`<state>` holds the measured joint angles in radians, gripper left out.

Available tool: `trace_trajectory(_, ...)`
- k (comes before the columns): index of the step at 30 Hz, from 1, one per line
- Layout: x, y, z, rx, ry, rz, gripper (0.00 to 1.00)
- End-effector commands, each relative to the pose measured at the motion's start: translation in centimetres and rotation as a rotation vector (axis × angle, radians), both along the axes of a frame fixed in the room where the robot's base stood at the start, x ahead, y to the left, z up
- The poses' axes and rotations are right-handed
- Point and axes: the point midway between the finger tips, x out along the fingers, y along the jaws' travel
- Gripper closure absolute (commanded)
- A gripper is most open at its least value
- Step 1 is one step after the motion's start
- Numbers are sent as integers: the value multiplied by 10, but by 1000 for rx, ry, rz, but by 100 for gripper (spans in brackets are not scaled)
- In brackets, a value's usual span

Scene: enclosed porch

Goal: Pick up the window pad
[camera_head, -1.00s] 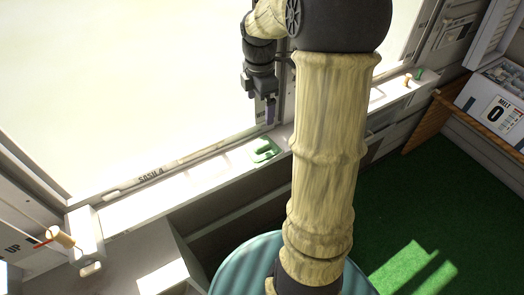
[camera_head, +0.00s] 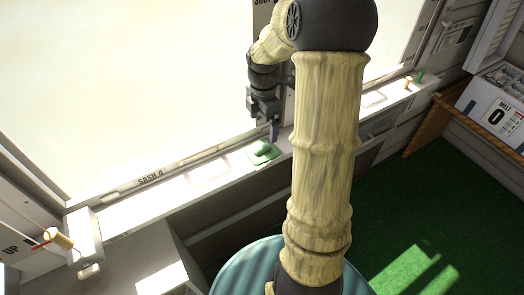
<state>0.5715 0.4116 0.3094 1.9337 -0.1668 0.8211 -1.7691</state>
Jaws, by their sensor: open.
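The green pad (camera_head: 263,153), which I take to be the window pad, lies on the pale window sill below the window, left of my arm. It is small, with a raised part on top. My gripper (camera_head: 269,132) points down just above the pad, its fingertips near the pad's far right side. The jaws are open with nothing seen between them. At this size I cannot tell whether a fingertip touches the pad.
The sill (camera_head: 135,212) runs along the window, with a sash rail marked SASH 4 behind it. A cord spool (camera_head: 60,238) is at the far left. A wooden ledge (camera_head: 436,121) and white box (camera_head: 494,112) are at right. Green floor covering (camera_head: 400,215) is open.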

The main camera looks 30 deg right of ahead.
Motion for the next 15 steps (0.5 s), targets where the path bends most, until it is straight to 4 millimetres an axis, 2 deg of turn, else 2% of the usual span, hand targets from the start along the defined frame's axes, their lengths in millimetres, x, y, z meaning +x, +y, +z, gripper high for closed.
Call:
trace_trajectory(3,-1,1,-23,2,4,0,6)
trace_trajectory(7,0,1,-42,1,3,1,6)
trace_trajectory(15,0,0,-50,-1,-1,0,6)
